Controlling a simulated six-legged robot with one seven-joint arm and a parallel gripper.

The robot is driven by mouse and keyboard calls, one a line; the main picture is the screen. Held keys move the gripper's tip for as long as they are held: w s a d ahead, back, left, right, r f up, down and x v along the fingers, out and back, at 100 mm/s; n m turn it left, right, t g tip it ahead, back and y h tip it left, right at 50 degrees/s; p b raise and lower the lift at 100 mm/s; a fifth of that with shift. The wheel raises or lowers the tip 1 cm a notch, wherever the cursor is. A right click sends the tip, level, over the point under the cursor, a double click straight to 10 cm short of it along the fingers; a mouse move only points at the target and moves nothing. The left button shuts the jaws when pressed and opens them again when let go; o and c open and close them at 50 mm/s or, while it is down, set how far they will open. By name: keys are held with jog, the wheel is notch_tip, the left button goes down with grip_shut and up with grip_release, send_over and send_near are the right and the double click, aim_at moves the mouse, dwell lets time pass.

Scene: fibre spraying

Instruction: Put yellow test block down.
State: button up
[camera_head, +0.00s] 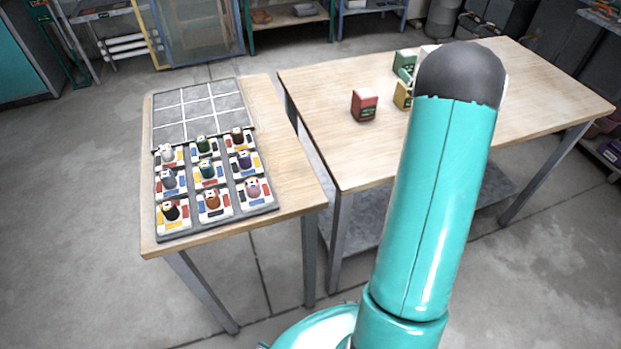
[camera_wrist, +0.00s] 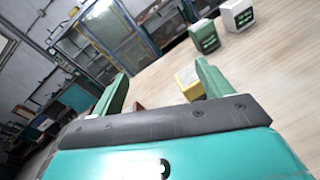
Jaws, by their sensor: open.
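The yellow test block (camera_head: 402,94) is on the right wooden table in the head view, partly covered by my arm. In the wrist view the yellow block (camera_wrist: 187,83) shows beyond the gripper bar, between the fingers and close to the right one. My gripper (camera_wrist: 162,72) is open, its two green fingers spread apart. Whether a finger touches the block cannot be told. My arm hides most of the gripper in the head view.
A red block (camera_head: 364,104) stands left of the yellow one; a green block (camera_head: 404,62) and a white block (camera_wrist: 237,15) stand behind. The right table (camera_head: 325,100) has bare wood at its front left. A left table (camera_head: 285,165) holds a tray of several colored pieces.

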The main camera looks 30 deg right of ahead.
jog(key=w+a+r+m+g+h, duration=0.1)
jog(key=a+r+m+g+h, duration=0.1)
jog(key=a+r+m, duration=0.7)
jog(key=s+a+r+m+g+y, duration=0.15)
jog(key=a+m, duration=0.25)
jog(key=a, duration=0.4)
jog(key=s+a+r+m+g, duration=0.2)
jog(key=s+a+m, duration=0.1)
jog(key=a+m, duration=0.3)
jog(key=s+a+f+m+g+y, duration=0.2)
jog(key=s+a+m, duration=0.3)
jog(key=s+a, duration=0.7)
jog(key=s+a+f+m+g+y, duration=0.2)
jog(key=s+a+m+g+y, duration=0.1)
jog(key=s+a, duration=0.9)
jog(key=shift+a+f+m+g, duration=0.35)
jog(key=shift+a+m, duration=0.55)
jog(key=shift+a, duration=0.05)
jog(key=shift+w, duration=0.1)
